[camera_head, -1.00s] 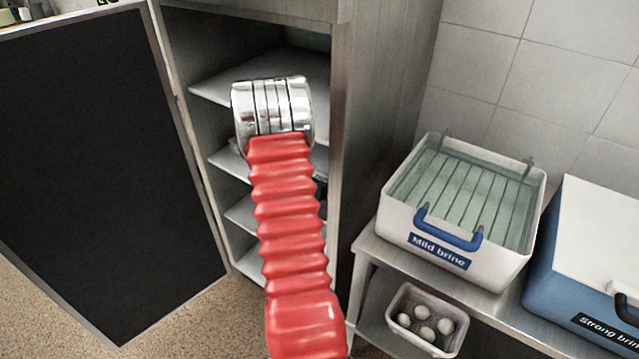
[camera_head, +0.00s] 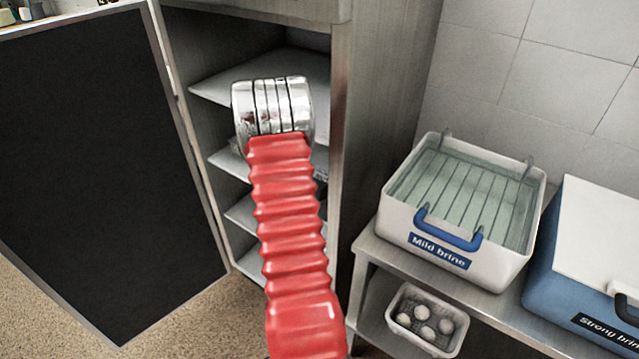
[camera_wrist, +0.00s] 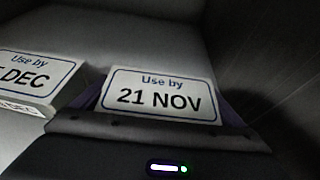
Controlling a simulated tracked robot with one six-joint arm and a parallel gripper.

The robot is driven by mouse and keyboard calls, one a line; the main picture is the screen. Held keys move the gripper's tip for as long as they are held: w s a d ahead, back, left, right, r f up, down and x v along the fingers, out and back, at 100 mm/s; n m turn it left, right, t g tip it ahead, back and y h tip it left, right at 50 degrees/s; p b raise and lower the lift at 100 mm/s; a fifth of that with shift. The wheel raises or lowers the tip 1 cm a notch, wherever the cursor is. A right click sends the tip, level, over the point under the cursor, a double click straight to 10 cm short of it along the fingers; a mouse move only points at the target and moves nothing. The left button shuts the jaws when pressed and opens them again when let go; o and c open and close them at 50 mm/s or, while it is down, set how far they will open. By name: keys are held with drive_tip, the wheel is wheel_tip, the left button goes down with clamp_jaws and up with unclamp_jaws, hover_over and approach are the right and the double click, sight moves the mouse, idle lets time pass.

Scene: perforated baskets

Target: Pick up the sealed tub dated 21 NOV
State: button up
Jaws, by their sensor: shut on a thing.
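In the wrist view, a tub (camera_wrist: 160,97) carries a white label with a blue border reading "Use by 21 NOV". My gripper (camera_wrist: 160,122) is shut on this tub, and its dark body fills the bottom of the wrist view. The tub's sides and base are mostly hidden. In the head view, my red ribbed arm reaches into the open cabinet (camera_head: 340,150), and it hides my gripper and the tub there.
Another tub (camera_wrist: 30,82), its label ending in "DEC", stands close at the left. The cabinet has several shelves (camera_head: 215,88) and an open dark door (camera_head: 100,170). A "Mild brine" bin (camera_head: 400,225) and a "Strong brine" box (camera_head: 565,290) stand on the right bench.

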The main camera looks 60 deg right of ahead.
drive_tip(key=shift+c, duration=0.6)
drive_tip(key=shift+r, duration=0.2)
drive_tip(key=shift+r, duration=0.55)
wheel_tip(320, 180, up, 2)
drive_tip(key=shift+r, duration=0.1)
drive_tip(key=w+a, duration=0.2)
drive_tip(key=a, duration=1.5)
drive_tip(key=shift+a, duration=0.4)
drive_tip(key=shift+w, duration=0.2)
